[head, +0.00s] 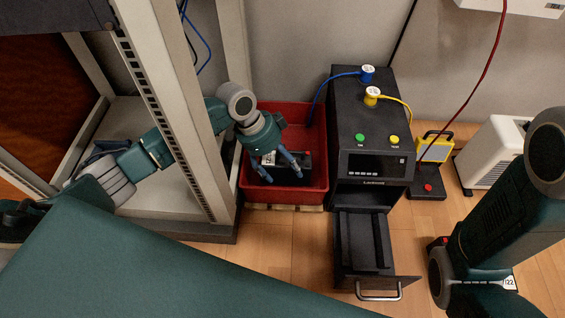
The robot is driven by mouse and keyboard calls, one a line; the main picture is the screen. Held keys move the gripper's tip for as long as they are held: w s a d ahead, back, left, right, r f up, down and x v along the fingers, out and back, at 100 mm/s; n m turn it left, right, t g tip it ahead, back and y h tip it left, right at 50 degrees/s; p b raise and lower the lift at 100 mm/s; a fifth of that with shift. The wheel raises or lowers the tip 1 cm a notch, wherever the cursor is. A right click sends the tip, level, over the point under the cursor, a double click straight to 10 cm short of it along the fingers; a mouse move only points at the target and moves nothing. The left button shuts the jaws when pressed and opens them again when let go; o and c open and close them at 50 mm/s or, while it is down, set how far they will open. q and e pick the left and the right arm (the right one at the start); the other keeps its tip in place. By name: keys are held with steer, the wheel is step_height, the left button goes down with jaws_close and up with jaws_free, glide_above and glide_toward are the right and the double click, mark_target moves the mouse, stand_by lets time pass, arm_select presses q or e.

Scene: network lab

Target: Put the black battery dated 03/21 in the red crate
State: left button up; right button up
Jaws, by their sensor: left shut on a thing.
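The black machine (343,120) has its lower drawer (347,240) pulled out. A rack post (180,100) stands close to my left arm. A white heater (492,150) stands at right.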

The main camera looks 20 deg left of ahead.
mark_target(283, 174)
arm_select(q)
steer(key=shift+w+f+b, duration=0.1)
steer(key=shift+f+b, duration=0.3)
steer(key=shift+f, duration=0.05)
step_height(283, 174, down, 3)
steer(key=shift+f+b, duration=0.2)
steer(key=shift+b, duration=0.95)
steer(key=shift+r, duration=0.1)
steer(key=o, duration=2)
steer(key=shift+c, duration=0.2)
